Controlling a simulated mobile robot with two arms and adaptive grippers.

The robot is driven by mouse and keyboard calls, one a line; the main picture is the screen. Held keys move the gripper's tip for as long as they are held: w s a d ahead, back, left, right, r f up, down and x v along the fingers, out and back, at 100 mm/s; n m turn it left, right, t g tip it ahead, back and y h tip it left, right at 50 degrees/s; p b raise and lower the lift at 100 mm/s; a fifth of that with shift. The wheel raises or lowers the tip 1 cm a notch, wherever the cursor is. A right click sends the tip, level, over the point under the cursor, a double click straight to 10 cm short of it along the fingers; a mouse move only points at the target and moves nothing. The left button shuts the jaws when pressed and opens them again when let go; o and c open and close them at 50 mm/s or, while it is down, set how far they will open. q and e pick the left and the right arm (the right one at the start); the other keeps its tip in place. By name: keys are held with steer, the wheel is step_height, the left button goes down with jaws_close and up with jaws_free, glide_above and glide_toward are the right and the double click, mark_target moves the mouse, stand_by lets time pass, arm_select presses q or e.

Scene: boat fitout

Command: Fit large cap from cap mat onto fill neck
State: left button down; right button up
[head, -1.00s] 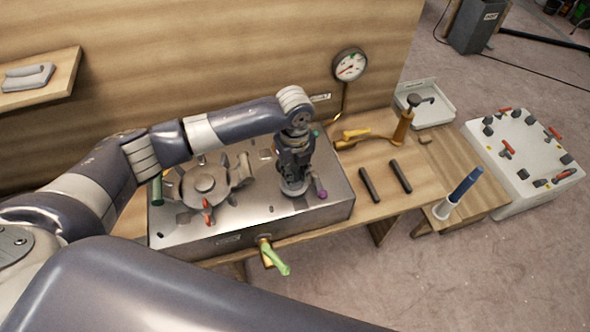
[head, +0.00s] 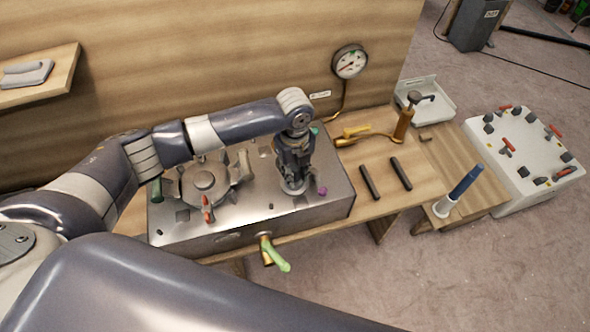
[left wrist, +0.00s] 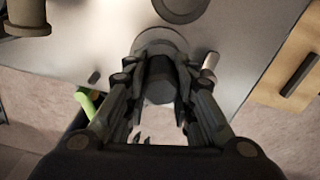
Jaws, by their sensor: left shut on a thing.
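My left gripper (head: 292,184) points down over the right part of a steel tank top (head: 255,205). In the left wrist view its fingers (left wrist: 160,88) are shut on a dark round cap (left wrist: 160,75). A pale round flange (left wrist: 158,40), which looks like the fill neck's, shows just behind the cap. The cap overlaps it in the picture; I cannot tell whether the cap is seated on it or held just above. In the head view the gripper hides the cap. I cannot make out the cap mat. My right gripper is not in view.
A large round fitting with lobes (head: 204,181) stands on the tank's left part. A green-handled valve (head: 276,257) sticks out in front. Two dark bars (head: 400,173) lie on the bench at right. A gauge (head: 349,62) is on the wall behind.

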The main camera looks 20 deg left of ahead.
mark_target(295, 168)
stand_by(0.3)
arm_select(q)
steer(key=c, duration=0.7)
jaws_free()
step_height(295, 168, up, 3)
steer(key=p, duration=0.3)
steer(key=shift+r, duration=0.2)
steer(key=shift+r+p, duration=1.15)
steer(key=shift+r, duration=1.35)
steer(key=shift+s, duration=0.1)
